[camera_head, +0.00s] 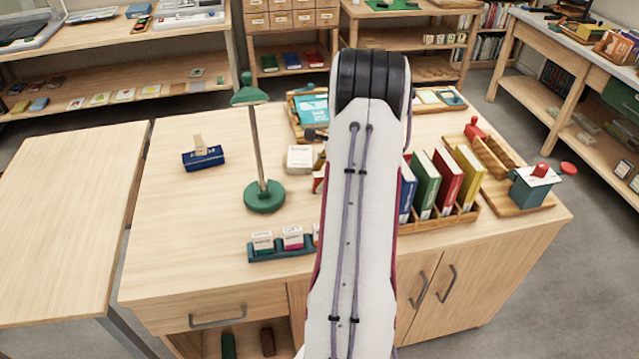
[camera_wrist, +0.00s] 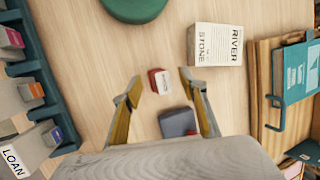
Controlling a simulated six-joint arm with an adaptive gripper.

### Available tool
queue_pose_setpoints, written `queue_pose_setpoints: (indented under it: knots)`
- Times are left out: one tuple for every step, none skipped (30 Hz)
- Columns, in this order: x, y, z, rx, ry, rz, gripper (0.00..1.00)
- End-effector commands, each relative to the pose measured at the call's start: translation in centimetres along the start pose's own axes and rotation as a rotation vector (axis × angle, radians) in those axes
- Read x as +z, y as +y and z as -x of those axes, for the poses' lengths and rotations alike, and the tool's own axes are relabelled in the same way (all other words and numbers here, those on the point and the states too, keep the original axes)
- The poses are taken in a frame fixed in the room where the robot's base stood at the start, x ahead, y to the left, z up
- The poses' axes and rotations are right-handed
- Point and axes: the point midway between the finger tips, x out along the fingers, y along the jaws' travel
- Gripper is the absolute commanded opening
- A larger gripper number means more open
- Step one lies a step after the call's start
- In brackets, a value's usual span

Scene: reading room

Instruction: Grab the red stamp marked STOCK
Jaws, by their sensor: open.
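In the wrist view, a small red block with a white labelled face (camera_wrist: 160,82), seemingly the stamp, stands on the table. Its lettering is too small to read. My gripper (camera_wrist: 160,84) is open, with a fingertip on either side of the block in the picture and visible gaps to it; the height between them is hard to tell. In the head view only a red sliver (camera_head: 318,182) shows beside my arm, which hides my gripper. A dark grey-blue block (camera_wrist: 178,122) sits close by, between the fingers and nearer the wrist.
A cream box marked RIVER STONE (camera_wrist: 208,45) stands right of the fingers. A teal card rack (camera_wrist: 42,85) lies left, and a green round stand base (camera_head: 264,196) is beyond. A wooden book rack (camera_head: 440,219) is right of my arm. The table's left part is mostly clear.

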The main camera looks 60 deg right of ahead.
Motion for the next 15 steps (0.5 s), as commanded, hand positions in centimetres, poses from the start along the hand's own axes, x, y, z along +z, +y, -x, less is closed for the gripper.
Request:
queue_pose_setpoints:
  knots:
    - [0.02, -0.01, -0.41, 0.0, 0.0, 0.0, 0.43]
    - [0.0, -0.03, -0.59, -0.001, 0.0, 0.0, 0.43]
    - [-0.01, -0.04, -0.78, -0.001, 0.0, 0.0, 0.43]
    - [-0.02, -0.04, -0.89, -0.001, 0.001, -0.001, 0.43]
    - [-0.03, -0.04, -0.97, -0.002, 0.001, -0.001, 0.43]
    - [-0.03, -0.04, -1.03, -0.002, 0.001, -0.001, 0.43]
    - [-0.03, -0.04, -1.05, -0.002, 0.001, -0.001, 0.43]
    - [-0.03, -0.05, -1.04, -0.002, 0.001, -0.001, 0.43]
    - [-0.03, -0.05, -1.04, -0.002, 0.001, -0.001, 0.43]
    - [-0.03, -0.05, -1.03, -0.002, 0.001, -0.001, 0.43]
    - [-0.03, -0.05, -1.03, -0.002, 0.001, -0.001, 0.43]
    - [-0.03, -0.05, -1.02, -0.002, 0.001, -0.001, 0.43]
    - [-0.03, -0.05, -1.02, -0.002, 0.001, -0.001, 0.43]
    - [-0.03, -0.05, -1.02, -0.002, 0.001, -0.001, 0.43]
    - [-0.02, -0.04, -1.01, -0.002, 0.001, -0.001, 0.43]
